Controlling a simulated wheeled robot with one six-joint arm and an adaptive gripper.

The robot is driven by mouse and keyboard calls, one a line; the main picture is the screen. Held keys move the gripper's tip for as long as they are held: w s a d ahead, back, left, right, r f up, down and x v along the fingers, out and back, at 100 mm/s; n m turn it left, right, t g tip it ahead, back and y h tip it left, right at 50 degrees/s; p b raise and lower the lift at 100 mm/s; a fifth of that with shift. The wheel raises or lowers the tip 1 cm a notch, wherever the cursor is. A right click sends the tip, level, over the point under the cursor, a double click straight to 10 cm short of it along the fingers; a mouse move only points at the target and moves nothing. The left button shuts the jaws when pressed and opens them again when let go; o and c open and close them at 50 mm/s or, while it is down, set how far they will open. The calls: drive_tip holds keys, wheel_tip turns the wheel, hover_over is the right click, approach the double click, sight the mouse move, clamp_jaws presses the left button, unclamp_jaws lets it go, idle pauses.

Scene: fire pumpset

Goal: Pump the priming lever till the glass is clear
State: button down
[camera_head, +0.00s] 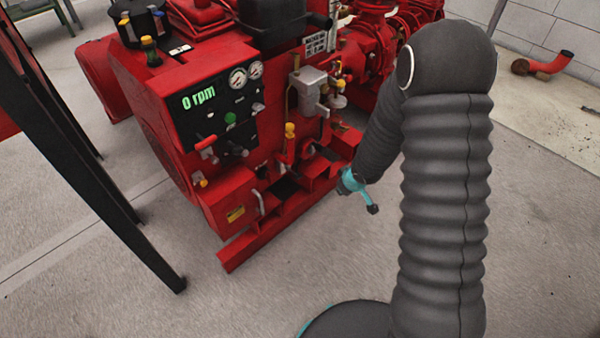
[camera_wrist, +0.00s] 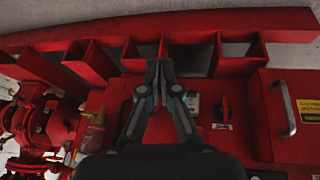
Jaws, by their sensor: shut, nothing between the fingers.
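My gripper (camera_wrist: 160,68) is shut and empty in the wrist view, its fingertips in front of the red base frame. A yellowish glass-like part (camera_wrist: 95,132) shows left in the wrist view. Its clearness is too small to judge.
The red pump set (camera_head: 215,190) has a panel (camera_head: 222,112) reading 0 rpm, with two gauges and switches. Dark legs (camera_head: 120,215) stand at left. The front floor is clear.

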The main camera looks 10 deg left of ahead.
sight(295, 174)
drive_tip(key=w+a+r+y, duration=0.1)
drive_tip(key=a+r+y, duration=0.1)
drive_tip(key=a, duration=0.2)
drive_tip(key=w+a+r+n+t+y, duration=0.1)
drive_tip(key=a+r+y, duration=0.1)
drive_tip(key=a, duration=0.2)
drive_tip(key=shift+w+a+y, duration=0.25)
drive_tip(key=shift+w+y, duration=0.05)
drive_tip(key=shift+y, duration=0.1)
drive_tip(key=b+x, duration=0.1)
drive_tip(key=x, duration=0.9)
